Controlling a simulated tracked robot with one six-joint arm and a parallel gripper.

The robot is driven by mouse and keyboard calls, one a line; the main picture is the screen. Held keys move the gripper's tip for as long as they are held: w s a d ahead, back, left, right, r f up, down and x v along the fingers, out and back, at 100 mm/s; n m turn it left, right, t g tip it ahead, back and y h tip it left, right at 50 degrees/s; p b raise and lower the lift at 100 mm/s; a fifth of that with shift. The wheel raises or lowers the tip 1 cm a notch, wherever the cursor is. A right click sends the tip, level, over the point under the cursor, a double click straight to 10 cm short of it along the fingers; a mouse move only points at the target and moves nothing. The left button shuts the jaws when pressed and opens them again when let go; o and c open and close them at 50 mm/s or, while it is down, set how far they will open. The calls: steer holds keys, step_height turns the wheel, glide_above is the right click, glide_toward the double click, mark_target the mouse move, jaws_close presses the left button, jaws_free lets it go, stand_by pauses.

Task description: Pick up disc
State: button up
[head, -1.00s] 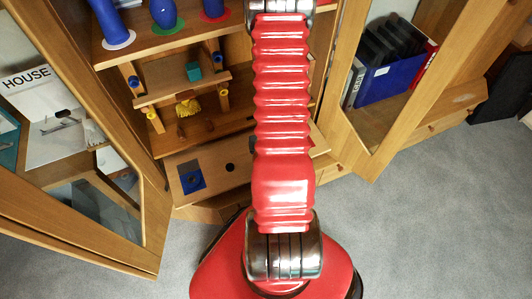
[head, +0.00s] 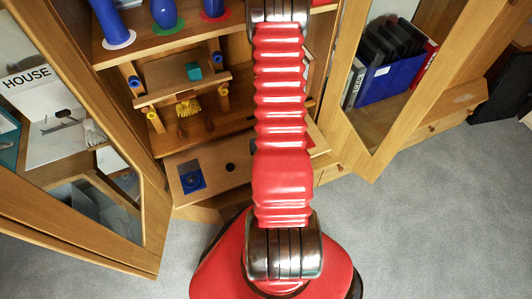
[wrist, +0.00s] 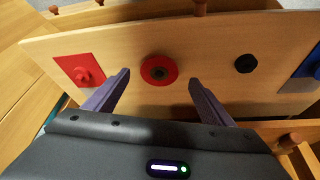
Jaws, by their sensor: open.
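A red disc (wrist: 172,68) with a dark centre lies on the light wooden board (wrist: 205,50), seen in the wrist view. My gripper (wrist: 159,77) is open, with one finger to the left and one to the right of the disc in the picture. Nothing is held between the fingers. I cannot tell how far the fingertips are from the board. In the head view the board (head: 212,178) shows low in the cabinet, and my arm hides the disc and the gripper.
The board also carries a red square with a knob (wrist: 80,70), a black round spot (wrist: 246,63) and a blue square (head: 191,178). Shelves with a yellow brush (head: 187,107) and a teal block (head: 193,71) stand above. Glass doors flank the cabinet. Grey floor (head: 430,230) is free at right.

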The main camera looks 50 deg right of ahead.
steer(key=shift+x, duration=1.5)
steer(key=c, duration=1.1)
